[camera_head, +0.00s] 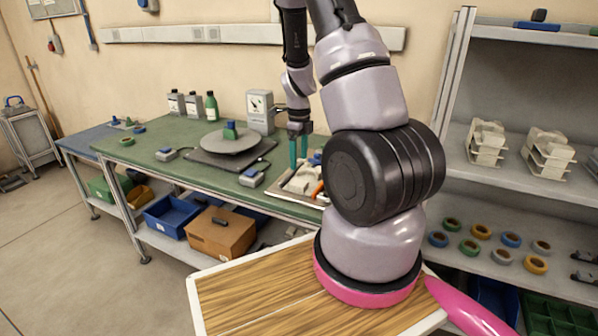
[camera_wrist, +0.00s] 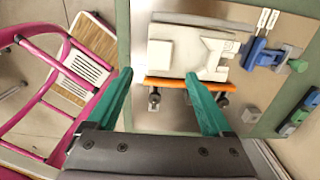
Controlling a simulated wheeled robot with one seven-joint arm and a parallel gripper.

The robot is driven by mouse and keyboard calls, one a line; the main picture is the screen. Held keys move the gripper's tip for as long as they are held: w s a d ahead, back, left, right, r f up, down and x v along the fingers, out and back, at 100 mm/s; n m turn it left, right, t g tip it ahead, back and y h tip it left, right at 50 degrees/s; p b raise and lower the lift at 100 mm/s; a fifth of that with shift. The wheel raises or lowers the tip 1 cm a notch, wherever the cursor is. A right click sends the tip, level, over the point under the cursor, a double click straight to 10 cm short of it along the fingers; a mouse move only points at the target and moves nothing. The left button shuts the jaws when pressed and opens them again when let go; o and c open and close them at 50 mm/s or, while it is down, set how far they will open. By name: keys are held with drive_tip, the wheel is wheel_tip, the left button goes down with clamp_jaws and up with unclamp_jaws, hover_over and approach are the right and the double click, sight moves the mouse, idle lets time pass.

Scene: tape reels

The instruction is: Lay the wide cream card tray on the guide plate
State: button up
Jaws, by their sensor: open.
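A cream, blocky piece (camera_wrist: 185,52) with raised shapes lies on a light board on the bench in the wrist view. It may be the card tray, but I cannot tell for sure. An orange bar (camera_wrist: 170,82) runs along its near edge. My gripper (camera_wrist: 160,82) is open, with its teal fingers apart above that edge and nothing visibly held between them. In the head view my gripper (camera_head: 298,150) hangs over the bench's right end, and my arm hides part of the area. I cannot tell which surface is the guide plate.
A round grey turntable (camera_head: 230,139) stands on the green bench (camera_head: 140,150), with bottles behind it. Blue and green parts (camera_wrist: 262,52) lie right of the cream piece. Cream stacks (camera_head: 487,143) and tape reels (camera_head: 480,231) fill the right shelving.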

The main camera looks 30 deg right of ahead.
drive_tip(key=s+a+r+n+t+y, duration=0.1)
drive_tip(key=s+a+r+n, duration=0.2)
drive_tip(key=r, duration=0.5)
drive_tip(key=s+a+r+n+t, duration=0.1)
drive_tip(key=a+r+n+t, duration=0.1)
drive_tip(key=r+n, duration=0.45)
drive_tip(key=s+a+r+n+t+y, duration=0.1)
drive_tip(key=s+a+r+n, duration=0.15)
drive_tip(key=r, duration=0.65)
drive_tip(key=s+a+r+n+t, duration=0.1)
drive_tip(key=s+a+r+n, duration=0.2)
drive_tip(key=s+r+n, duration=0.2)
drive_tip(key=s+a+r+n+t, duration=0.2)
drive_tip(key=s+r+n, duration=0.3)
drive_tip(key=s+n, duration=0.2)
drive_tip(key=shift+s+a+r, duration=0.35)
drive_tip(key=shift+s+a, duration=0.05)
drive_tip(key=shift+s, duration=0.2)
